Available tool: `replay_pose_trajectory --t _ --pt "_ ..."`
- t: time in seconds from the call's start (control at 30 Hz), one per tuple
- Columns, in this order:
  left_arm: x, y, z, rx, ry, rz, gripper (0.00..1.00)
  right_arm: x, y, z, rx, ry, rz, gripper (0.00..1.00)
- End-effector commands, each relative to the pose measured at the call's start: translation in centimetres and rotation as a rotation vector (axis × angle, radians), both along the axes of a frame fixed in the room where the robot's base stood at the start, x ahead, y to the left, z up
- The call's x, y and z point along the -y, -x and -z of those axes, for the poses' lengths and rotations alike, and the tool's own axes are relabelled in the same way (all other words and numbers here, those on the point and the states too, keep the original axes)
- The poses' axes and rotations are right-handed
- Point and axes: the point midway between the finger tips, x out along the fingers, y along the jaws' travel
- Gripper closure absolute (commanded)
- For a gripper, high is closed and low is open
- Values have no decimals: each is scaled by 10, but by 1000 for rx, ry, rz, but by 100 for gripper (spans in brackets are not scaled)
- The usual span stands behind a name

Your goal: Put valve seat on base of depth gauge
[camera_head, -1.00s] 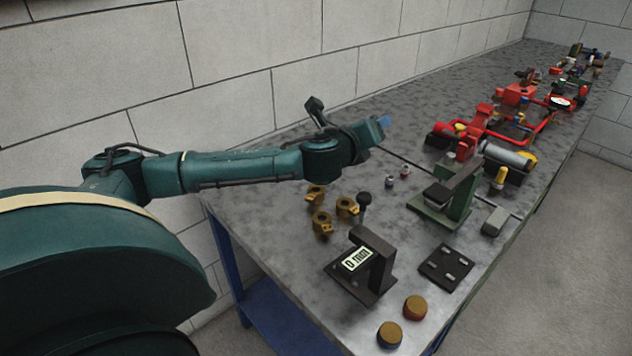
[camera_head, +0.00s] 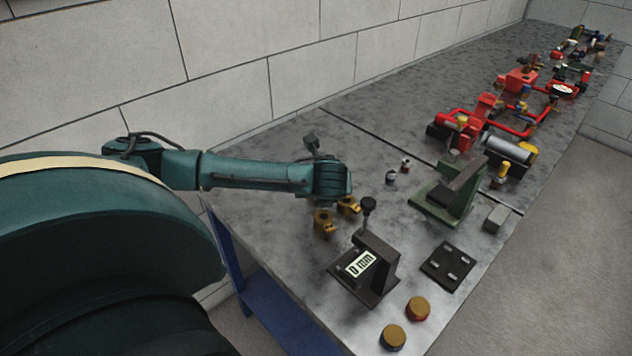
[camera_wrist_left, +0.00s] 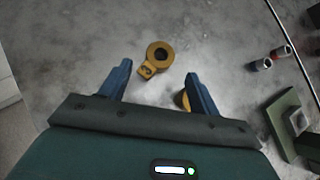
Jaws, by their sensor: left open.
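Two brass valve seats, rings with a tab, show in the head view: one valve seat (camera_head: 323,222) and another (camera_head: 349,205). A third is not visible there. The left wrist view shows a valve seat (camera_wrist_left: 158,55) marked "3" lying flat, and another brass part (camera_wrist_left: 181,100) partly hidden by the right-hand finger. My left gripper (camera_wrist_left: 157,74) is open and empty, the marked seat ahead of and between its fingertips. In the head view my wrist hides its fingers. The depth gauge (camera_head: 378,262), black with a "0 mm" display and a knob, stands nearer; its base (camera_head: 347,287) holds no valve seat.
Two small cylinders (camera_head: 391,177) lie beyond. The wall borders the left side.

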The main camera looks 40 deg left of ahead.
Motion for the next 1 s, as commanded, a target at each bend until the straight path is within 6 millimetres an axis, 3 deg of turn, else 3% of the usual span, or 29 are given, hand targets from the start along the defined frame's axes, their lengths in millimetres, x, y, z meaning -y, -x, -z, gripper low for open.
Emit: replay_pose_trajectory --t 0.43,0.73,1.0 --pt "-27 -22 37 0 0 0 38 1 -4 -6 13 4 -5 64" --pt "-29 -24 40 1 -1 1 38 0 -6 -4 13 -1 0 64" --pt "-29 -24 40 1 0 1 60 -1 -6 -4 11 -4 4 64"
